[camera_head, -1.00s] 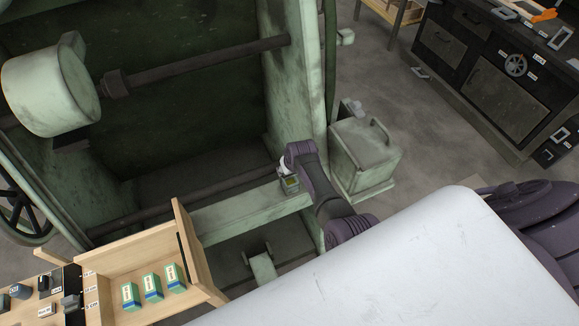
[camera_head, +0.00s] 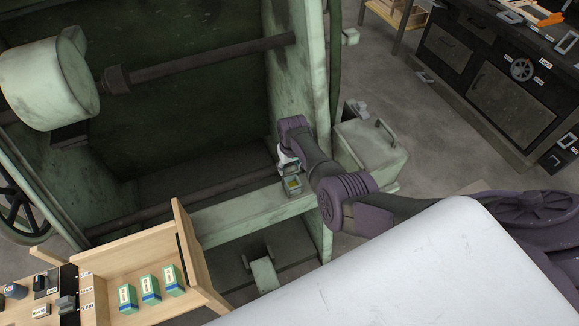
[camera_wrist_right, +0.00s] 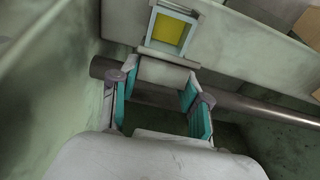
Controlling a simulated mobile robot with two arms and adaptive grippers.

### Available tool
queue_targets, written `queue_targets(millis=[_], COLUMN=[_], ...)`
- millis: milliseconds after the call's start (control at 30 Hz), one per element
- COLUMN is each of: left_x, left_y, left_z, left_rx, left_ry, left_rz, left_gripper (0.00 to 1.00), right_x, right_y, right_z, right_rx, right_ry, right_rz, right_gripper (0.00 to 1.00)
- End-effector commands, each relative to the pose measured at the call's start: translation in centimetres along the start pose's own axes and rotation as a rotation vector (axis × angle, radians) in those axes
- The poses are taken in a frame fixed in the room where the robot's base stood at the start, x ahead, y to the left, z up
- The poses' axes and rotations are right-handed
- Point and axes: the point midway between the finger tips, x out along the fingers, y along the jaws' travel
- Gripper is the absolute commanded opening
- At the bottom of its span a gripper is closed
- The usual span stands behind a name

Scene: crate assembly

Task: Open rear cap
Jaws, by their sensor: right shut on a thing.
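A small grey box with a square yellow window (camera_head: 293,184) is on the green beam of the machine. The yellow window also shows at the top of the right wrist view (camera_wrist_right: 174,31). A pale grey tab (camera_wrist_right: 163,73), which looks like the cap, sticks out just below it. My right gripper (camera_wrist_right: 161,76) has its teal-padded fingers on either side of this tab and is shut on it. In the head view the right gripper (camera_head: 287,163) is at the box, partly hidden by its own wrist. My left gripper is not in view.
A large green machine frame (camera_head: 310,60) with dark rods surrounds the spot. A dark rod (camera_wrist_right: 255,107) runs just beyond the fingers. A lidded metal box (camera_head: 370,150) stands right of the arm. A wooden tray (camera_head: 120,262) with green boxes is at lower left.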

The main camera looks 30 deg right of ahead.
Motion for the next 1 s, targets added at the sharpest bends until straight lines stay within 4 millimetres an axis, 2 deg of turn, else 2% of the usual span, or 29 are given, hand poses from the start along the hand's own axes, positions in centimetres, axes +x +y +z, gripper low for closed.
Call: queue_targets(millis=[67,100,233,267,667,867,1000], left_x=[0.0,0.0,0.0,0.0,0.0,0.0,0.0], left_y=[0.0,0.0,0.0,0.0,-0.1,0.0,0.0], left_z=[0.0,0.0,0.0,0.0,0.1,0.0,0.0], left_rx=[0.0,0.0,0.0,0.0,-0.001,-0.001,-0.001], left_ry=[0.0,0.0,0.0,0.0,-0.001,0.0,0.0], left_rz=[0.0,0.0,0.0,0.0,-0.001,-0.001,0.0], left_gripper=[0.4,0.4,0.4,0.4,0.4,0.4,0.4], right_x=[0.1,0.1,0.1,0.1,-0.3,-2.1,-4.5], right_y=[0.0,0.0,0.0,0.0,0.0,0.0,0.0], right_z=[0.1,0.1,0.1,0.1,0.0,-0.1,-0.1], right_rx=[-0.001,-0.001,-0.001,-0.001,-0.001,-0.001,-0.001], right_ry=[0.0,0.0,0.0,0.0,0.002,0.004,0.006], right_rz=[0.0,0.0,0.0,0.0,0.0,0.001,0.001], right_gripper=[0.12,0.48,0.7,0.73,0.73,0.73,0.73])
